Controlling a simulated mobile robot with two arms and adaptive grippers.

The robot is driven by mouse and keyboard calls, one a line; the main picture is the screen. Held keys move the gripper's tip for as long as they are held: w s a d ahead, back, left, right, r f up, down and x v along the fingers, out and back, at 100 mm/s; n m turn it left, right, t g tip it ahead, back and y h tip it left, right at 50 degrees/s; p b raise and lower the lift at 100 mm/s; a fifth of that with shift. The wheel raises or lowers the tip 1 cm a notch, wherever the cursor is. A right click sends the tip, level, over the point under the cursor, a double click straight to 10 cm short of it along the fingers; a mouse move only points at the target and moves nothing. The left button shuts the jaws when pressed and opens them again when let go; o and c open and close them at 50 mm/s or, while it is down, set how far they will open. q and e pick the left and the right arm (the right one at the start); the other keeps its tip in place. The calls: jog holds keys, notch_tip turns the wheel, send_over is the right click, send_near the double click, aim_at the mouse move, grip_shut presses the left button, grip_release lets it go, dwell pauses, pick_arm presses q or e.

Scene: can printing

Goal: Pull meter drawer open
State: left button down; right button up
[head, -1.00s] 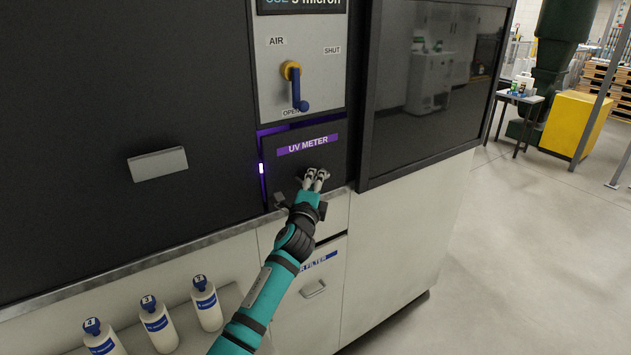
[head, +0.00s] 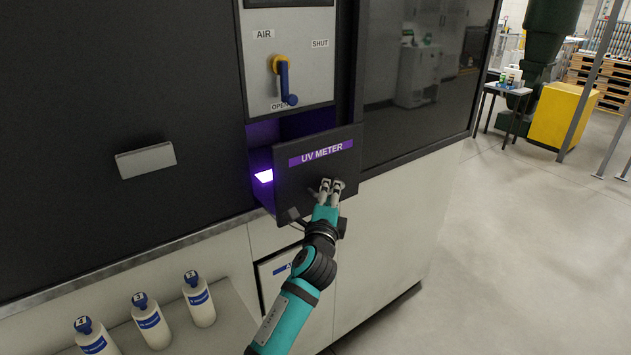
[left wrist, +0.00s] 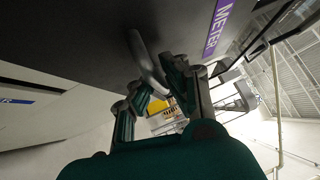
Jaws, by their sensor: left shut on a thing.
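The UV meter drawer (head: 290,178) is a dark box front with a purple "UV METER" label. It stands out from the machine, and purple light glows in the gap behind it. My left gripper (head: 331,186) is at the drawer front, below the label. In the left wrist view my left gripper (left wrist: 158,88) is shut on the grey drawer handle (left wrist: 146,60). The fingers hide most of the handle in the head view. My right gripper is in neither view.
A blue-handled air valve (head: 287,82) is above the drawer, its lever pointing down toward "OPEN". Several white bottles (head: 199,302) stand on a ledge at lower left. A dark glass panel (head: 420,85) is to the right.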

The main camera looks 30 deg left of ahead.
pick_arm(q)
jog(key=s+d, duration=0.3)
jog(key=d, duration=0.4)
jog(key=shift+d+f+b, duration=0.15)
jog(key=shift+f+b, duration=0.2)
jog(key=shift+s, duration=0.1)
jog(key=c, duration=1.4)
grip_release()
jog(key=shift+r, duration=0.15)
jog(key=v, duration=1.2)
